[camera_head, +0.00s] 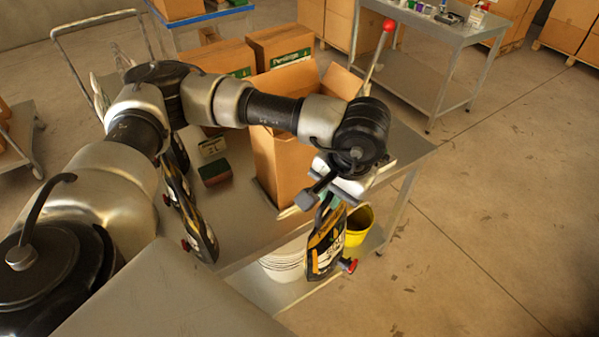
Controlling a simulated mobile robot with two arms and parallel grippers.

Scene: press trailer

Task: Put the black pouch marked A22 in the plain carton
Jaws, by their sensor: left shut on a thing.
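My left gripper (331,197) is shut on a black pouch (324,247) with yellow and white print and a red cap at its lower end. The pouch hangs tilted, just in front of the table's near edge in the picture; I cannot read its mark. An open brown carton (268,165) with raised flaps and no label that I can see stands on the metal table behind the gripper. My left arm crosses in front of it, and its inside is hidden. More black pouches (195,222) are on the table at left, partly hidden by my arm. My right gripper is not in view.
Below the table are a white bucket (283,266) and a yellow bucket (358,226). Cartons with green labels (282,44) stand behind. The floor at right is clear.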

